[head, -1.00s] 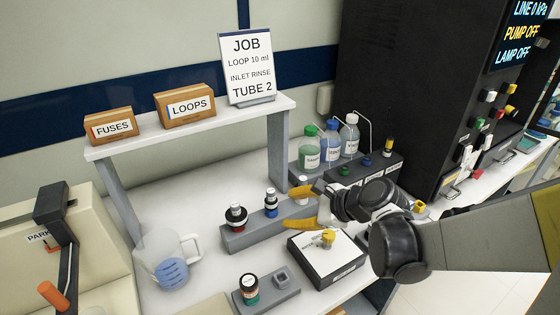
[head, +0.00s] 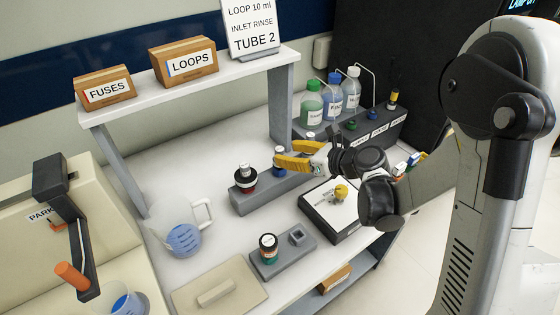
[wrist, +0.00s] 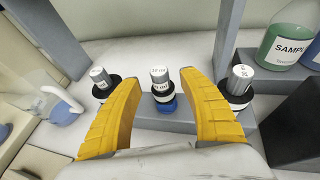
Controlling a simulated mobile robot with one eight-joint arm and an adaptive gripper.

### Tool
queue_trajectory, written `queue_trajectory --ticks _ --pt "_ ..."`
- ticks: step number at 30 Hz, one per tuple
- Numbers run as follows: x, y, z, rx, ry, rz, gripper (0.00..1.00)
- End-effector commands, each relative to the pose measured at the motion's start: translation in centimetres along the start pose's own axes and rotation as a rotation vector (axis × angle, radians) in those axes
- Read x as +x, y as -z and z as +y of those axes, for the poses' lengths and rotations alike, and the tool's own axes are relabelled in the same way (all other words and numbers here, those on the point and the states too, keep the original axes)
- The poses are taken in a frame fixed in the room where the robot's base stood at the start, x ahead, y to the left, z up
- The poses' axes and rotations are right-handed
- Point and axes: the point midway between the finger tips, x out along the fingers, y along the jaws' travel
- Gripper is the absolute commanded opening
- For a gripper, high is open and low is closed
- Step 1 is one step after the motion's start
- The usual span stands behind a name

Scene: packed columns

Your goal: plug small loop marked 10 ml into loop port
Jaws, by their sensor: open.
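A small loop with a grey cap, black and white collar and blue base (head: 279,161) stands upright in the grey rack (head: 262,193). Its cap print looks like 10 ml in the wrist view (wrist: 161,92). My gripper (head: 287,154) is open, its yellow fingers level with this loop. In the wrist view the fingers (wrist: 161,78) frame it, with a gap on both sides. A red-based loop (head: 245,178) stands to its left and a third loop (wrist: 239,86) to its right. A black box with a white top (head: 325,207) and yellow knob stands in front; I cannot make out the loop port.
A grey block (head: 282,254) holds a dark jar (head: 268,247) and an empty square socket (head: 297,237). A jug (head: 180,230) stands left. Bottles (head: 333,95) and a shelf post (head: 281,105) stand behind. The job card (head: 250,27) reads LOOP 10 ml.

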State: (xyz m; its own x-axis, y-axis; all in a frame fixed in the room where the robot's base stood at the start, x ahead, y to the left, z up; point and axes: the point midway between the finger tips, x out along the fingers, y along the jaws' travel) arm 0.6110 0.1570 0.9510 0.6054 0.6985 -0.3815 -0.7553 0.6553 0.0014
Motion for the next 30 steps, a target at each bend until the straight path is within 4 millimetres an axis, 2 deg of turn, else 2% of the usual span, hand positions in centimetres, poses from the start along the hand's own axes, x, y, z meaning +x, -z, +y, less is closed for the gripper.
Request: queue_trajectory --ticks 3,6,13,14,18,30 --pt "2.2 0.4 0.1 -0.002 -0.002 0.001 0.50" --pt "3.5 0.2 0.1 -0.002 -0.001 0.001 0.50" --pt "3.6 0.0 0.0 -0.001 0.001 0.001 0.50" --pt "3.6 0.0 0.0 -0.001 0.001 0.001 0.42" --pt "3.6 0.0 0.0 -0.001 0.001 0.001 0.00" --pt "3.6 0.0 0.0 -0.002 0.001 0.001 0.00"
